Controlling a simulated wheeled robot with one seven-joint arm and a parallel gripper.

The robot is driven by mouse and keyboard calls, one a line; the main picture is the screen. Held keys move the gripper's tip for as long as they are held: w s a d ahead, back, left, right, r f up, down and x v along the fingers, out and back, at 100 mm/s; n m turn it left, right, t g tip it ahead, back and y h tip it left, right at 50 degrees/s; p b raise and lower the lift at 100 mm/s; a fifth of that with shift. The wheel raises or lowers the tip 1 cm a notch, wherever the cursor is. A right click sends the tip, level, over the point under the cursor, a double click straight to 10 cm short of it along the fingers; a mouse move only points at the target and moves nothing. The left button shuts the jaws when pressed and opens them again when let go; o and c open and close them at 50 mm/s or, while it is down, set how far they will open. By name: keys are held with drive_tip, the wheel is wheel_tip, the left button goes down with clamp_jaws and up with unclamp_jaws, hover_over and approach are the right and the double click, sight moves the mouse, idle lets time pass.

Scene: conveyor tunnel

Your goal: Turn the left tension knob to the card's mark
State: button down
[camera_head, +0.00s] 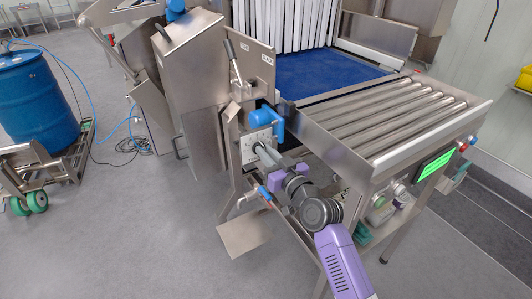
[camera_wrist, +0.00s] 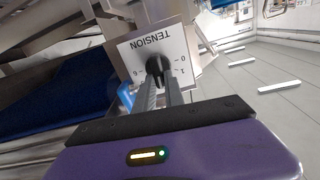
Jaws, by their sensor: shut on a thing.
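The tension knob (camera_wrist: 155,64) is a dark round knob in the middle of a white dial plate (camera_wrist: 140,50) marked "TENSION", with numbers at its edges. The wrist view shows the plate upside down. My gripper (camera_wrist: 160,80) is shut on the knob, its two fingers on either side of it. In the head view the plate (camera_head: 250,148) sits on the left end of the conveyor frame, and my gripper (camera_head: 265,152) reaches it from the front right. The fingers hide part of the knob, so its pointer cannot be read. The card's mark is not legible.
A blue drum (camera_head: 38,98) stands far left.

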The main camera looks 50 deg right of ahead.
drive_tip(key=shift+s+d+f+m, duration=0.1)
drive_tip(key=shift+d+m, duration=0.05)
drive_tip(key=shift+m, duration=1.05)
drive_tip(key=shift+d+m, duration=0.1)
drive_tip(key=shift+m, duration=1.1)
drive_tip(key=c, duration=1.4)
unclamp_jaws()
drive_tip(key=shift+c, duration=0.2)
drive_tip(key=v, duration=0.7)
drive_tip(key=shift+s, duration=0.4)
drive_tip(key=shift+a, duration=0.15)
